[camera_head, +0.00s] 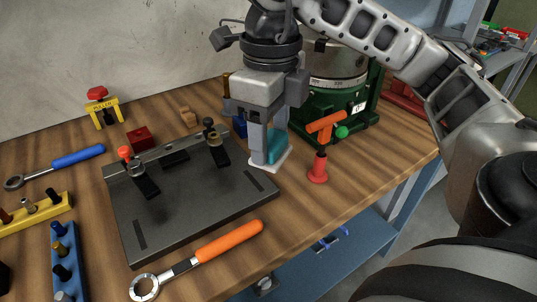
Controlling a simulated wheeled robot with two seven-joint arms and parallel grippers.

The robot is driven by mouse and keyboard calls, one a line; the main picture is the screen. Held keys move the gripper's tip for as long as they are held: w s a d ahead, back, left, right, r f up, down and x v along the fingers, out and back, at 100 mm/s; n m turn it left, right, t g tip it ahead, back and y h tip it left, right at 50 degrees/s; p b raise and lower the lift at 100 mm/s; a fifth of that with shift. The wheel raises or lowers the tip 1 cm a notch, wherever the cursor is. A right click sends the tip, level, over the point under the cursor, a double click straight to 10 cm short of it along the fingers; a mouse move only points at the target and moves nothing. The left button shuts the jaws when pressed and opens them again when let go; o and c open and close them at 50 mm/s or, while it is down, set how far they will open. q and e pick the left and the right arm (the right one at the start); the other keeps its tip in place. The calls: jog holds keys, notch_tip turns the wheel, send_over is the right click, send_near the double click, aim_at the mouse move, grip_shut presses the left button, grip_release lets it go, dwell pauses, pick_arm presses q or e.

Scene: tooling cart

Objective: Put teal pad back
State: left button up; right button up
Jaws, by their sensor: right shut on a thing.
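The teal pad (276,147) is between the fingers of my right gripper (268,146), which is shut on it. The gripper points straight down, and its near finger hides part of the pad. A thin white square (254,163) lies right below, at the right edge of the dark fixture plate (190,205). The pad is low over this square; I cannot tell whether it touches. My left gripper is not in view.
A red cone-shaped piece (318,170) stands close to the right of the gripper. A green machine (345,110) with an orange handle (325,124) is behind. An orange-handled wrench (230,242) lies in front. Clamps (215,145) rise from the plate's back edge.

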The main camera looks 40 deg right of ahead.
jog(key=shift+d+r+m, duration=0.1)
jog(key=shift+m, duration=0.3)
jog(key=shift+w+d, duration=0.15)
jog(key=shift+m, duration=0.3)
jog(key=w+d+f+b, duration=0.1)
jog(key=w+d+f, duration=0.3)
jog(key=w+d+f+b, duration=0.2)
jog(key=w+d+f, duration=0.2)
jog(key=d, duration=0.1)
jog(key=shift+w+d+f, duration=0.15)
jog(key=shift+w+f, duration=0.15)
jog(key=shift+f, duration=0.1)
jog(key=shift+w+d+f, duration=0.1)
jog(key=shift+d+f, duration=0.05)
jog(key=shift+f, duration=0.05)
jog(key=f, duration=0.3)
jog(key=shift+w+d+f, duration=0.15)
jog(key=shift+w+d, duration=0.05)
jog(key=shift+d, duration=0.05)
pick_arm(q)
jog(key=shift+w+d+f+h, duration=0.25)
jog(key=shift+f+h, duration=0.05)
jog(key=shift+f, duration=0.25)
pick_arm(e)
jog(key=shift+f, duration=0.2)
